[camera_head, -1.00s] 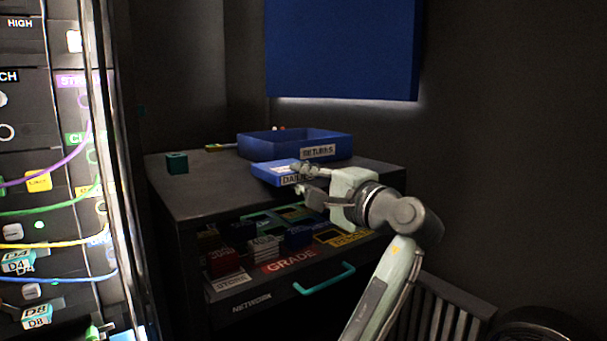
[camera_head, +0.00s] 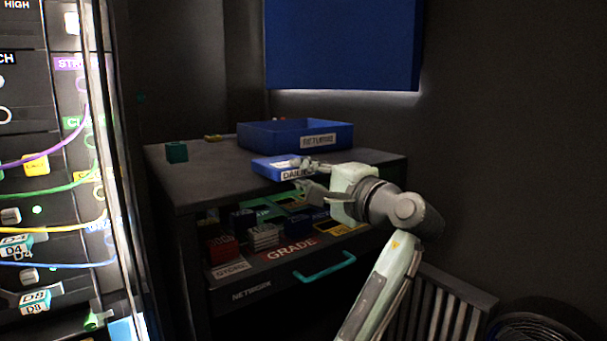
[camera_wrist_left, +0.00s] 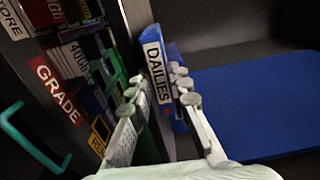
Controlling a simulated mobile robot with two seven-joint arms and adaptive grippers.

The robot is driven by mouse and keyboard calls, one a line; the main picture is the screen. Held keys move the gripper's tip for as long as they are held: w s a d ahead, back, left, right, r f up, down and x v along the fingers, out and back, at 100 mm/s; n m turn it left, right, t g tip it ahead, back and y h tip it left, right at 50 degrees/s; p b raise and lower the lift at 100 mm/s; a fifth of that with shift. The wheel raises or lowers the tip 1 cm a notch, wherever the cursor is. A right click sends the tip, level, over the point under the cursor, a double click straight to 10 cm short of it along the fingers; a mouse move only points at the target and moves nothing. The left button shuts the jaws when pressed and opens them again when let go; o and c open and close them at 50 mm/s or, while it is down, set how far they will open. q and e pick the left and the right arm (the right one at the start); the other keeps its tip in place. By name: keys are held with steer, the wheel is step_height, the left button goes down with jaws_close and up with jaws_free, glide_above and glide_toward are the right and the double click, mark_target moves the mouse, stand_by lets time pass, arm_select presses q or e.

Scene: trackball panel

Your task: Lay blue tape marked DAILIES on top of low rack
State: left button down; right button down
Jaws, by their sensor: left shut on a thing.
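The blue tape (camera_head: 270,167) marked DAILIES is a flat blue case with a white label on its near edge. It is at the front right edge of the low rack's dark top (camera_head: 205,183); I cannot tell if it touches the surface. My left gripper (camera_head: 302,175) holds it from the right front, with its fingers shut on the labelled end. In the left wrist view the label (camera_wrist_left: 158,73) shows between the two fingers (camera_wrist_left: 155,88). My right gripper is in neither view.
The top's left half is mostly clear.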

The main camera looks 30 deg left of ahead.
arm_select(q)
steer(key=shift+f, duration=0.5)
steer(key=c, duration=1.3)
jaws_free()
steer(key=shift+c, duration=0.2)
steer(key=shift+d, duration=0.1)
steer(key=v, duration=1.2)
steer(key=shift+f, duration=0.15)
steer(key=o, duration=0.6)
steer(key=shift+c, duration=0.2)
